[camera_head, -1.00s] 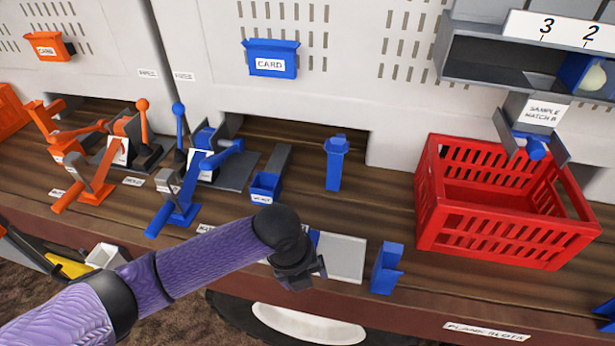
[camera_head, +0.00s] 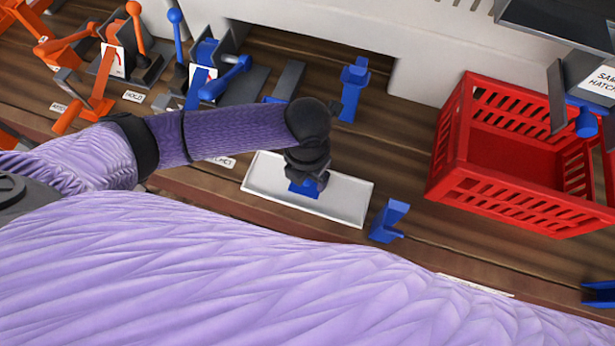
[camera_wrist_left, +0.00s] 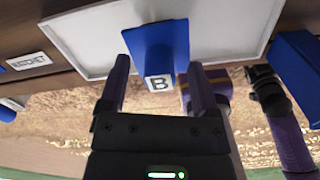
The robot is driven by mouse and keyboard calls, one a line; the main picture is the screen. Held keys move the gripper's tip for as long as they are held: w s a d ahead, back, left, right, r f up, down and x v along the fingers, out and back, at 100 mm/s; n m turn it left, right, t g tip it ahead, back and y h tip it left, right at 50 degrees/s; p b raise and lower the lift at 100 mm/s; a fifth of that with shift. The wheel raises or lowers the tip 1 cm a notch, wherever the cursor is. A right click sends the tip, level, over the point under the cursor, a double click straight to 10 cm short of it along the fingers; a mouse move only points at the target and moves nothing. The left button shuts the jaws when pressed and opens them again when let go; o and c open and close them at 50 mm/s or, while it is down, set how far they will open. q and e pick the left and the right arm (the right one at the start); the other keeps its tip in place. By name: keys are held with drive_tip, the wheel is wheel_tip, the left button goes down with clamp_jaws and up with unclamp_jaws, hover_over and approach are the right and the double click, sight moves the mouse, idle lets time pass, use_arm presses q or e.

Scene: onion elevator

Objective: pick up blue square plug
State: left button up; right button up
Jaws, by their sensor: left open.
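A blue square plug (camera_head: 303,188) stands on a pale rectangular tray (camera_head: 345,205) near the table's front edge. In the left wrist view the plug (camera_wrist_left: 156,48) is a blue block with a white "B" label on its near end. My left gripper (camera_head: 308,178) is right over the plug in the head view and hides much of it. In the left wrist view its two fingers (camera_wrist_left: 158,72) are open, one on each side of the plug's labelled end. I cannot tell whether they touch it.
A red crate (camera_head: 448,150) stands right of the tray. A blue bracket (camera_head: 388,220) is just beside the tray's right end, and a blue upright post (camera_head: 352,90) is behind it. Blue levers (camera_head: 225,80) and orange levers (camera_head: 103,85) stand to the left.

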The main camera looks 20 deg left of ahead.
use_arm(q)
clamp_jaws()
use_arm(e)
drive_tip(key=shift+w, duration=0.15)
